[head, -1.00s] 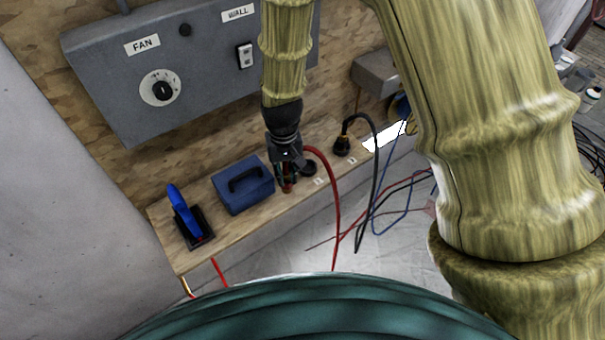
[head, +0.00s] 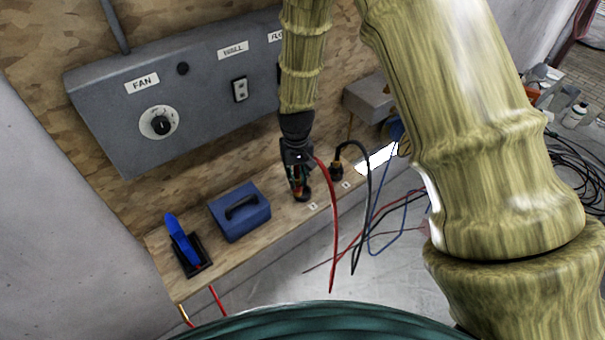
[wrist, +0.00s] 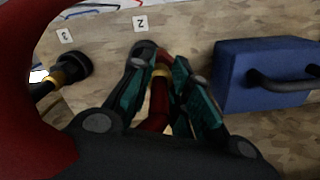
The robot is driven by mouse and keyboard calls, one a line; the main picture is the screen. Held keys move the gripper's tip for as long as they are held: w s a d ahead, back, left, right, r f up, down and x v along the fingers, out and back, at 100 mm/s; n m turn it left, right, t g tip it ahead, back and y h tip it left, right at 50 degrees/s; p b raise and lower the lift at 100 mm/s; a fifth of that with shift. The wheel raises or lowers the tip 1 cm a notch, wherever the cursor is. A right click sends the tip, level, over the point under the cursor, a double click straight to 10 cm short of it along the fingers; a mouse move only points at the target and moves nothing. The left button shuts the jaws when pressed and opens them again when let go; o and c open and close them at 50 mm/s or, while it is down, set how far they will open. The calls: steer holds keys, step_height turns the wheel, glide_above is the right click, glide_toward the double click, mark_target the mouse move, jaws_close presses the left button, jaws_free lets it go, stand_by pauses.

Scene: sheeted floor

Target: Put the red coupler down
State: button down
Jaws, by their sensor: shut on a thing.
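The red coupler (wrist: 157,108) is between the two teal finger pads of my gripper (wrist: 162,88) in the wrist view, with a brass ring near its far end. My gripper (head: 299,180) is shut on it, low over the wooden shelf. A black round holder (wrist: 143,49) lies just beyond the coupler's end, by the label 2. In the head view the holder (head: 303,196) is directly below the fingers. I cannot tell whether the coupler's end touches or enters it. The red hose (head: 331,215) hangs from my gripper over the shelf's front edge.
A black coupler with a yellow ring (head: 337,170) stands to the right, its hose arching forward. The blue box (head: 240,212) is to the left, and a blue-handled tool (head: 184,243) farther left. The grey panel (head: 190,90) is on the wall behind.

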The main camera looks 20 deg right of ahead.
steer(key=shift+w+d+f+p, duration=0.35)
steer(key=shift+f+p, duration=0.1)
steer(key=shift+f, duration=0.2)
steer(key=shift+w+d+f+p, duration=0.25)
steer(key=shift+d+f+p, duration=0.2)
steer(key=shift+f, duration=0.15)
steer(key=shift+w+d+f+p, duration=0.3)
steer(key=shift+f+p, duration=0.15)
steer(key=shift+f, duration=0.2)
steer(key=shift+f, duration=0.15)
steer(key=c, duration=1.4)
jaws_free()
steer(key=shift+o, duration=0.2)
